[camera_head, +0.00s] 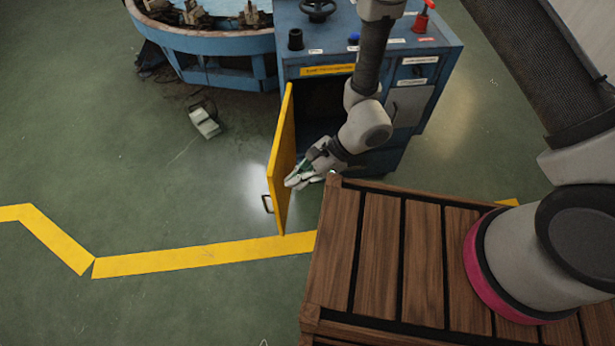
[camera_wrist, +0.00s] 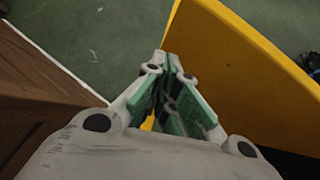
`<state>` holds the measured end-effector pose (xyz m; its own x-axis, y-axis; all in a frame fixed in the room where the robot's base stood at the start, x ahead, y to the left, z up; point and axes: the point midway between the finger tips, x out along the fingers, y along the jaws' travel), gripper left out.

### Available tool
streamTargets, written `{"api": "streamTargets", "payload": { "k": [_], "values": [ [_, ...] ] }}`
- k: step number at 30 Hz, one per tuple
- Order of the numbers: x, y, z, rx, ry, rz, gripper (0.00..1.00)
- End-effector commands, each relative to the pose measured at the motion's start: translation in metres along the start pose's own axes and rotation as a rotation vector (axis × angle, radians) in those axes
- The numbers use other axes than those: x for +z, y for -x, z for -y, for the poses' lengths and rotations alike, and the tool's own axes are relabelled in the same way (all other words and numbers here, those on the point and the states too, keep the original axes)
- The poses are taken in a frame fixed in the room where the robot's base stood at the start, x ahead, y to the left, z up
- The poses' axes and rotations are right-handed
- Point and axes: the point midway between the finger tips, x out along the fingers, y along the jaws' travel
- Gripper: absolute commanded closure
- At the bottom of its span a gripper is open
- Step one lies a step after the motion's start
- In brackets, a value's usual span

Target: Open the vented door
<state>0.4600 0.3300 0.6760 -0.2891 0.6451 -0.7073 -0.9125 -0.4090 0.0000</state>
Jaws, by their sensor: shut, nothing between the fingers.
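The yellow door (camera_head: 284,150) stands swung wide out from the front of the blue machine cabinet (camera_head: 400,60). Its dark handle (camera_head: 267,204) shows on the left, outer face. My gripper (camera_head: 292,182) is shut and empty at the inner face of the door, low and near its free edge. In the wrist view the door (camera_wrist: 250,70) fills the right side, and my gripper (camera_wrist: 165,65) lies right alongside it. I cannot tell whether the fingertips touch the door. Vents on the door cannot be made out.
A wooden slatted platform (camera_head: 380,240) lies close on the right of my gripper; its side (camera_wrist: 35,85) shows at left in the wrist view. A grey pedal (camera_head: 205,122) sits on the floor left of the door. Green floor with a yellow line (camera_head: 200,254) is free to the left.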

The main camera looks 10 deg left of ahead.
Motion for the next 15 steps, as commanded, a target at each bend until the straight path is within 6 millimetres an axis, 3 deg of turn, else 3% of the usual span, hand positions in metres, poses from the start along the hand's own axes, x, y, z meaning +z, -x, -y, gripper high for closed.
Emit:
{"api": "streamTargets", "payload": {
  "k": [15],
  "values": [
    [0.0009, 0.0044, 0.0008, -0.001, -0.001, 0.000, 1.00]
  ]
}}
